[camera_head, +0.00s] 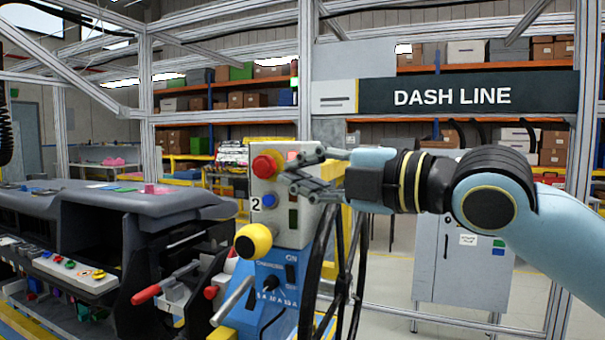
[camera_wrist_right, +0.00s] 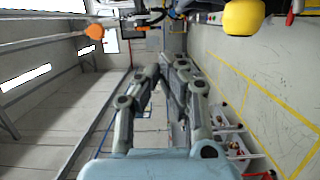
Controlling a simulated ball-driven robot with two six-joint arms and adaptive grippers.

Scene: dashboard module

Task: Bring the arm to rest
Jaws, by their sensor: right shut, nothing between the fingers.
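My right gripper (camera_head: 292,168) is in the middle of the head view, its arm reaching in from the right. Its fingers point left, in front of the upper part of a grey control box (camera_head: 291,225). The gripper is shut and empty. In the right wrist view its fingers (camera_wrist_right: 165,62) come together with nothing between them. I cannot tell whether the fingers touch the box. A red button (camera_head: 265,166) and a blue button (camera_head: 269,201) show on the box beside the fingertips. My left gripper is not in view.
A dark dashboard module (camera_head: 130,205) with levers and buttons fills the left. A yellow ball knob (camera_head: 253,241) and a blue switch panel (camera_head: 268,290) stand below the box. Black cables hang beside them. A grey cabinet (camera_head: 462,250) stands behind my right arm, with open floor around it.

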